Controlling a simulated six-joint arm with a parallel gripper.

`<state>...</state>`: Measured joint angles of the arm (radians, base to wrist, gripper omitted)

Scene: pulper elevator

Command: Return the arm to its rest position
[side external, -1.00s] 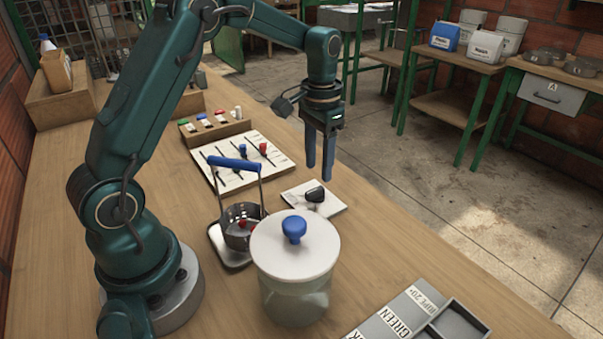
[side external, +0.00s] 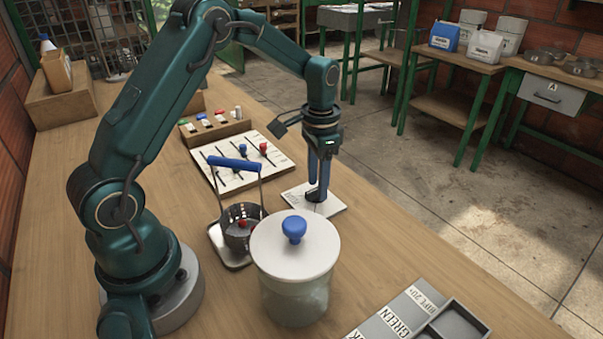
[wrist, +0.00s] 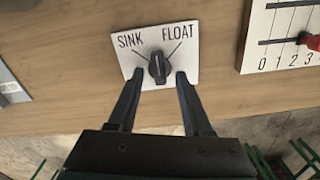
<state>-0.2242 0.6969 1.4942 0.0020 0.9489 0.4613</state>
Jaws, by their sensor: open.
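My gripper (side external: 318,193) is low over the white SINK/FLOAT dial plate (side external: 333,207) in the side view. In the wrist view its two fingers (wrist: 159,75) are apart, one on each side of the black dial knob (wrist: 157,63), with gaps between. The knob sits at the middle of the plate (wrist: 188,87), below the words SINK and FLOAT. Its pointer looks nearly upright, between the two marked lines. In the side view the fingers largely hide the knob.
A glass jar with a white lid (side external: 270,251) and a blue-handled basket (side external: 240,222) stand near the plate. A slider panel (side external: 230,181) and a rack of small coloured items (side external: 202,133) lie behind. Grey labelled trays (side external: 395,318) are at the front right.

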